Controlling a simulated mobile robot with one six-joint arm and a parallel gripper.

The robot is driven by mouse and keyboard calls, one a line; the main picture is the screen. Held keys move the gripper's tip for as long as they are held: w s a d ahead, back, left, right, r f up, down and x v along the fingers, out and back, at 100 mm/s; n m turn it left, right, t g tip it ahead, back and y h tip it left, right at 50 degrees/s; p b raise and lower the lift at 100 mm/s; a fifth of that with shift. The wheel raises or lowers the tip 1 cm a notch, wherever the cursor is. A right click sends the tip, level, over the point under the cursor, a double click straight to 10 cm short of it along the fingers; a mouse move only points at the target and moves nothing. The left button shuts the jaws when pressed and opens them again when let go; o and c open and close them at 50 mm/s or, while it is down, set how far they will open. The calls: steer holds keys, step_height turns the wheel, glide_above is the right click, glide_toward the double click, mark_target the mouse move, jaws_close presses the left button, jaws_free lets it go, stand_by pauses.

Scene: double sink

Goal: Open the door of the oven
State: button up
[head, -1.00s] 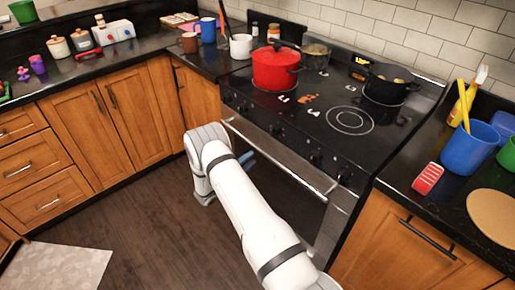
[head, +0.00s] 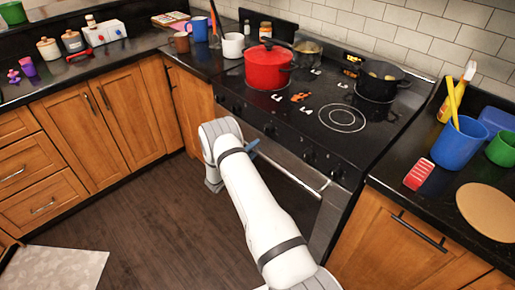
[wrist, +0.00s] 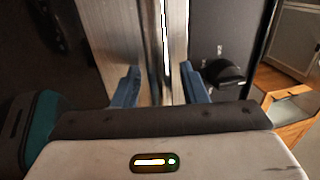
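The oven (head: 290,185) stands under the black stovetop, and its door looks shut. Its long metal handle (head: 300,172) runs along the top of the door. My gripper (wrist: 159,84) is at the left part of the handle; one blue finger shows against the oven front in the head view (head: 251,150), the rest hidden behind my white arm. In the wrist view the two blue fingers are apart, with a bright metal strip between and beyond them. I cannot tell whether they touch the handle.
A red pot (head: 268,67) and a black pan (head: 377,82) sit on the stovetop (head: 318,108). A blue cup (head: 459,143) and a red-and-white item (head: 419,174) are on the right counter. Wooden cabinets (head: 105,125) line the left.

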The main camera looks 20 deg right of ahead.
jaws_close()
